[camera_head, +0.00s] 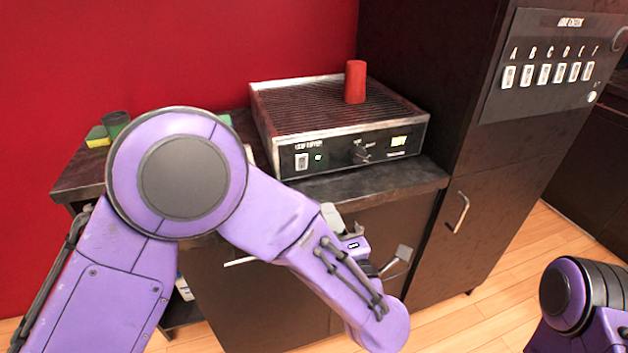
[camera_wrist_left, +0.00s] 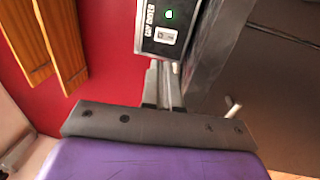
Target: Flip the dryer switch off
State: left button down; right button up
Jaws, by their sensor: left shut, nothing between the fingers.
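The dryer (camera_head: 345,135) is a dark box with a ribbed metal top on the counter. Its pale switch (camera_head: 301,161) is at the left of its front panel, beside a lit green lamp (camera_head: 318,157). The left wrist view shows the switch (camera_wrist_left: 167,36) and the lamp (camera_wrist_left: 169,13) turned sideways. My left gripper (camera_head: 332,214) is in front of the counter, below the panel, partly hidden by my forearm. Its fingers (camera_wrist_left: 163,72) are shut and empty, below the switch in the left wrist view. Contact cannot be judged. My right gripper is out of view.
A red cup (camera_head: 355,82) stands on the dryer. A sponge (camera_head: 98,137) and a green cup (camera_head: 115,121) are at the counter's left. A tall dark cabinet (camera_head: 455,120) with a lettered switch panel (camera_head: 545,75) stands right. Wooden boards (camera_wrist_left: 65,40) are by the red wall.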

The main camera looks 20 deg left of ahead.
aim_at(303, 159)
pick_arm(q)
jog(key=p+x, duration=0.3)
jog(key=x, duration=0.9)
jog(key=shift+w+a+r, duration=0.1)
jog(key=shift+w+a, duration=0.15)
jog(key=shift+a, duration=0.05)
jog(key=shift+w+a, duration=0.2)
jog(key=shift+w, duration=0.2)
